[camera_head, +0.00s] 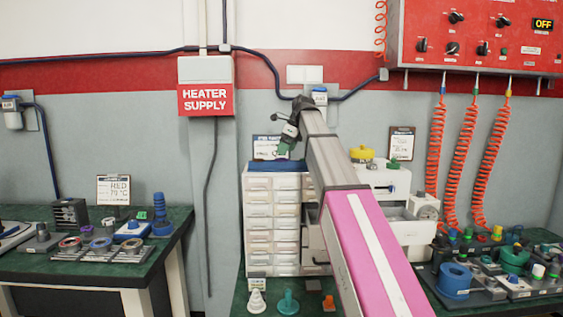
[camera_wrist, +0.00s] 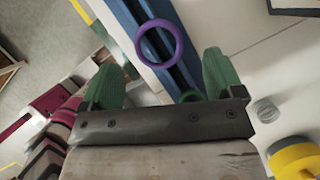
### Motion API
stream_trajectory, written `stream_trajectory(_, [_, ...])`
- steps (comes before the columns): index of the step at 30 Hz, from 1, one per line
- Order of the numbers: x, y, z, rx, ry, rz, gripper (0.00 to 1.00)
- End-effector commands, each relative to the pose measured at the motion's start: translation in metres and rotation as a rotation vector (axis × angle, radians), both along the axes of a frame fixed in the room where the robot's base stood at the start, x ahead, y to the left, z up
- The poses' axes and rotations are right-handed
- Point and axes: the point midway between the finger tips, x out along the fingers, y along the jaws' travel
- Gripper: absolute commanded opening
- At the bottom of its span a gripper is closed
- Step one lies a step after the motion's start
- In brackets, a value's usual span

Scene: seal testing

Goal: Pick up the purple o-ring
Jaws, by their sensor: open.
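The purple o-ring (camera_wrist: 178,34) shows whole in the wrist view, over a blue grooved tray or rail (camera_wrist: 132,12). It appears between the two green fingers and a little beyond their tips. My gripper (camera_wrist: 158,60) is open, and nothing is held in it. In the head view my gripper (camera_head: 285,147) is above the blue tray (camera_head: 268,166) on top of the drawer cabinet. The o-ring cannot be made out on that tray from the head camera. How far the fingers are above the ring is hard to tell.
A green ring (camera_wrist: 190,96) lies in the same tray, partly hidden by my gripper. The white drawer cabinet (camera_head: 272,223) stands beside a white machine with a yellow knob (camera_head: 362,152). A clipboard sign (camera_head: 268,145) is behind the tray. Seal fixtures crowd the right table.

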Motion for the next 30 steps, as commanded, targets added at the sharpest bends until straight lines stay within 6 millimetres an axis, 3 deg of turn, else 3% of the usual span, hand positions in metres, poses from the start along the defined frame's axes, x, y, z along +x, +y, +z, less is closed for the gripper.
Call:
stream_trajectory(6, [0.002, 0.011, -0.027, -0.001, 0.001, 0.000, 0.87])
stream_trajectory(13, [0.003, 0.012, -0.028, 0.000, -0.001, 0.000, 0.87])
stream_trajectory(14, [0.003, 0.012, -0.028, 0.000, 0.000, 0.000, 0.80])
stream_trajectory(18, [0.003, 0.012, -0.028, 0.000, 0.000, 0.000, 0.35])
stream_trajectory(30, [0.003, 0.012, -0.027, 0.000, 0.000, 0.000, 0.34])
